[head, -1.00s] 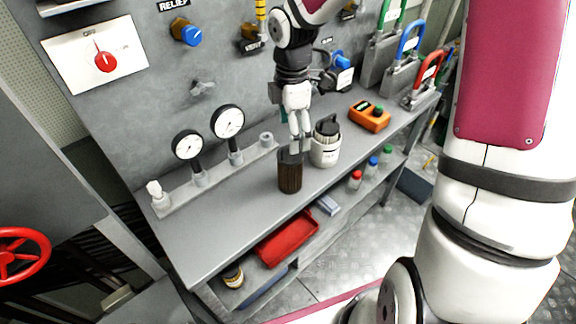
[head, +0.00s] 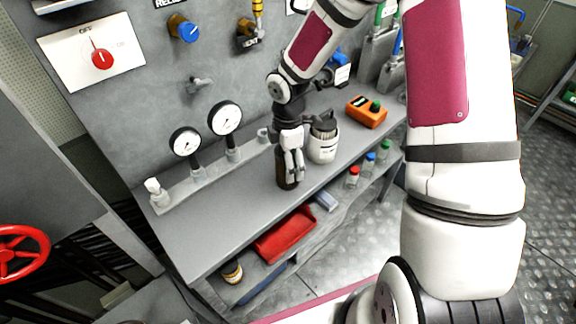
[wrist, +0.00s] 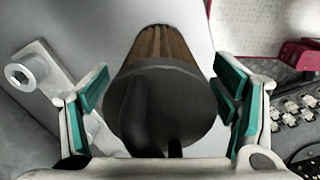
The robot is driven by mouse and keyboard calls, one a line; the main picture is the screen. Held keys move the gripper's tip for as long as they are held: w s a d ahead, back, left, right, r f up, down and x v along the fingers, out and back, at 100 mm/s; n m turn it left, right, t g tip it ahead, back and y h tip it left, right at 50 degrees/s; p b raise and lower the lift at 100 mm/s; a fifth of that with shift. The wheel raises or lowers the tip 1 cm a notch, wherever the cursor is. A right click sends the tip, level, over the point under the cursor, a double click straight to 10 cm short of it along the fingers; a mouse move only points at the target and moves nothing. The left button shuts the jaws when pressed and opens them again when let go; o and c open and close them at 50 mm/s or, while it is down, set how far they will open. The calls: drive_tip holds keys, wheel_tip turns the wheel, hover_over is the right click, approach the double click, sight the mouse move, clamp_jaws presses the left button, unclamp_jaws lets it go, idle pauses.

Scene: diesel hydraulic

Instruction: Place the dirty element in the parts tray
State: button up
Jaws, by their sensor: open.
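The dirty element is a dark brown cylinder with a dark grey end cap; it stands upright on the bench (head: 282,183), mostly behind my gripper in the head view. In the wrist view the element (wrist: 165,105) lies between the two fingers, its cap facing the camera. My gripper (head: 292,172) is open, with one teal-padded finger on each side of the element; in the wrist view (wrist: 160,95) gaps show beside the cap. The red parts tray (head: 286,235) sits on the shelf below the bench and looks empty.
A white canister (head: 322,143) stands just right of the element. An orange device (head: 367,111) is further right. Pressure gauges (head: 224,118) stand to the left at the back. Small bottles (head: 369,163) stand on the lower shelf. The front left of the bench top (head: 190,240) is clear.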

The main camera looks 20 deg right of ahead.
drive_tip(key=c, duration=1.4)
drive_tip(key=shift+c, duration=0.3)
drive_tip(key=shift+r, duration=0.4)
wheel_tip(320, 180, up, 3)
drive_tip(key=shift+s, duration=0.15)
drive_tip(key=s+r, duration=0.1)
drive_tip(key=s, duration=1.5)
drive_tip(key=w+m, duration=0.3)
drive_tip(key=w, duration=0.1)
drive_tip(key=w+m, duration=0.2)
drive_tip(key=w, duration=0.2)
drive_tip(key=w+m, duration=0.3)
drive_tip(key=w, duration=0.2)
drive_tip(key=shift+m, duration=0.3)
drive_tip(key=w+m, duration=0.9)
drive_tip(key=w, duration=0.1)
drive_tip(key=shift+w+d+f, duration=0.3)
drive_tip(key=shift+w+d, duration=0.05)
drive_tip(key=shift+w, duration=0.05)
